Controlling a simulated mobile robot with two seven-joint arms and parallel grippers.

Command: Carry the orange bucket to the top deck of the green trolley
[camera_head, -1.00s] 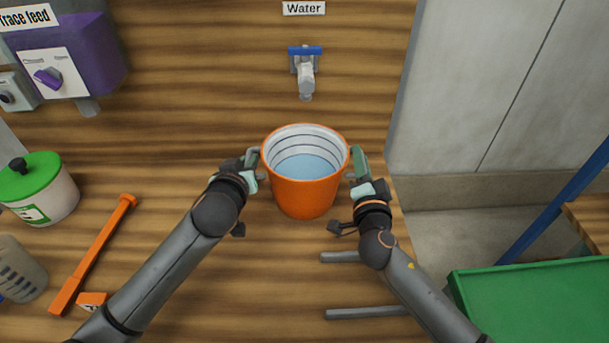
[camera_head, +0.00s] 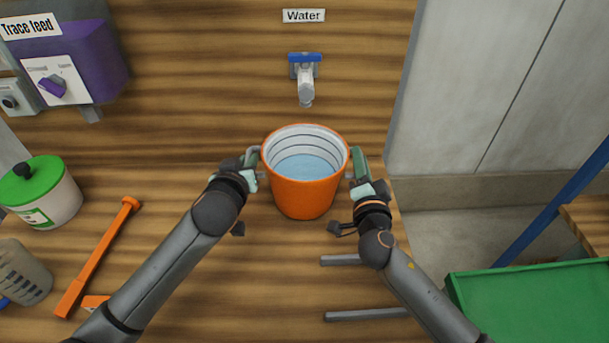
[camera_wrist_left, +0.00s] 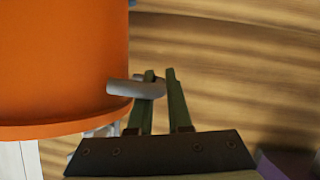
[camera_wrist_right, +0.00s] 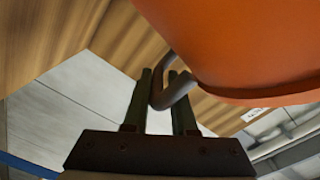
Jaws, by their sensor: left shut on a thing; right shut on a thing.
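The orange bucket (camera_head: 304,196) is upright in front of the wooden wall, with light blue water (camera_head: 307,168) inside and a white ringed inner wall. My left gripper (camera_head: 254,160) is shut on the bucket's left grey handle (camera_wrist_left: 136,88), at the bucket's side. My right gripper (camera_head: 358,160) is shut on the right grey handle (camera_wrist_right: 176,92). The handles lie between the fingers in both wrist views. The green trolley (camera_head: 530,295) is at the lower right, its top deck partly cut off by the frame edge.
A grey tap (camera_head: 305,85) with a blue lever is on the wall behind the bucket. A green-lidded tub (camera_head: 45,195), an orange bar (camera_head: 98,256) and a grey beaker (camera_head: 22,270) are at left. A blue post (camera_head: 553,203) rises by the trolley.

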